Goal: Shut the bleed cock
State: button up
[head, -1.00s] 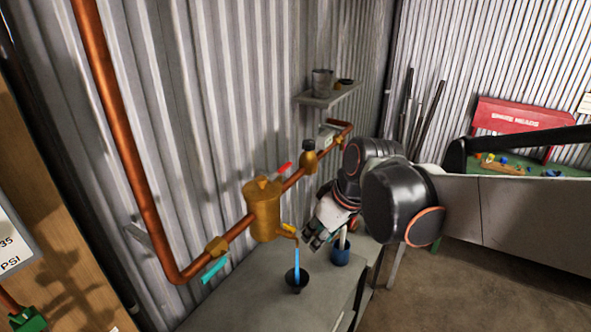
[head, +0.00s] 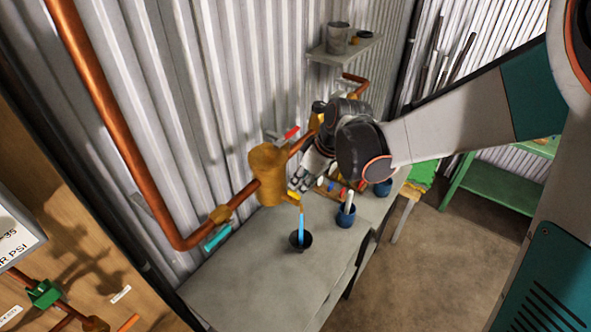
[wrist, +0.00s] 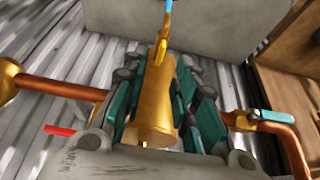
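The bleed cock (head: 293,196) is a small brass spout with a yellow lever low on the right side of the large brass valve body (head: 268,172). A blue stream (head: 301,226) runs from it into a dark cup (head: 301,240) on the bench. In the wrist view, the cock (wrist: 162,46) is at the top middle, beyond the brass body (wrist: 153,100). My gripper (head: 303,182) is just right of the body, near the cock. In the wrist view its teal-padded fingers (wrist: 160,85) are spread either side of the body; contact cannot be told.
A copper pipe (head: 115,120) runs along the corrugated wall. A red lever (head: 290,133) sits above the body and a cyan lever (head: 217,238) below left. Blue pots (head: 345,217) stand on the grey bench (head: 235,285). The bench front is clear.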

aim_at(295, 193)
jog(key=shift+x, duration=2.9)
grip_shut()
